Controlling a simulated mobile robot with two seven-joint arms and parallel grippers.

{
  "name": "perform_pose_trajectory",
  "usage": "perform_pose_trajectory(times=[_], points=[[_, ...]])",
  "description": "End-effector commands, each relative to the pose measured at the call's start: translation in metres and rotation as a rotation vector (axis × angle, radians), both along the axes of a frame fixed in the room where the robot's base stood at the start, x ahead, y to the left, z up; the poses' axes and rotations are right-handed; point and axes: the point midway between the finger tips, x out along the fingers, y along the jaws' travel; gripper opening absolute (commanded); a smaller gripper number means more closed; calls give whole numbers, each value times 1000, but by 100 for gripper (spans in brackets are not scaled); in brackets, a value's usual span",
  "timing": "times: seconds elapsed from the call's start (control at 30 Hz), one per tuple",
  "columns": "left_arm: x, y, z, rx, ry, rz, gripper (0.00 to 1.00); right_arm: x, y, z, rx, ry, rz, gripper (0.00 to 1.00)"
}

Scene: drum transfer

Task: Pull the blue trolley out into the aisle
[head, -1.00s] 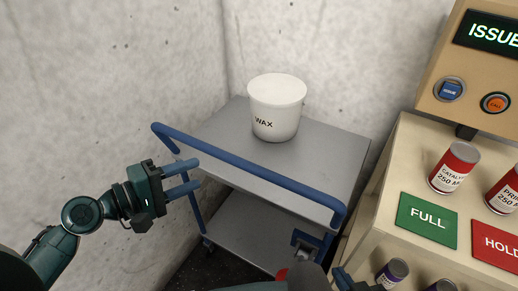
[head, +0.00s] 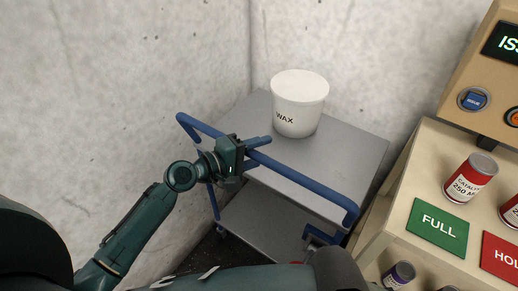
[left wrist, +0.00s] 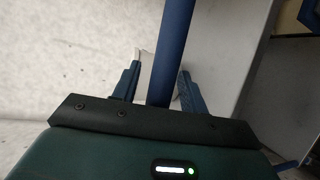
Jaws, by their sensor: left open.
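The blue trolley has a grey top shelf (head: 345,160), a lower shelf (head: 262,222) and a blue tubular handle (head: 312,187) along its near side. It stands against the concrete walls. My left gripper (head: 262,150) is at the left part of the handle. In the left wrist view the blue bar (left wrist: 172,50) runs between the two spread fingers (left wrist: 158,85), with gaps on both sides. The gripper is open and around the bar, not clamped on it. My right gripper cannot be made out.
A white WAX tub (head: 299,103) stands on the top shelf. A beige counter (head: 405,190) with a green FULL plate (head: 437,226), a red plate, cans and a button panel is close on the right. The wall is close on the left.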

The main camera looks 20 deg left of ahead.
Motion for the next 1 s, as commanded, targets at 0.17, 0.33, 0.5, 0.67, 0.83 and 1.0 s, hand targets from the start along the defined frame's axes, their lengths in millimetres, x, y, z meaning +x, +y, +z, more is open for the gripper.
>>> perform_pose_trajectory(times=[0.17,0.33,0.5,0.67,0.83,1.0], points=[[0,0,0,0,0,0,43,1,0,1,0,-3,0,0],[0,0,0,-1,-1,0,33,2,0,1,0,-3,0,0],[0,0,0,-1,-1,0,19,2,0,1,-1,-3,1,0],[0,0,0,0,0,0,6,1,0,1,-1,-3,1,0],[0,0,0,0,0,0,0,1,0,1,0,-4,1,0],[0,0,0,0,0,0,0,1,0,1,0,-4,2,0]])
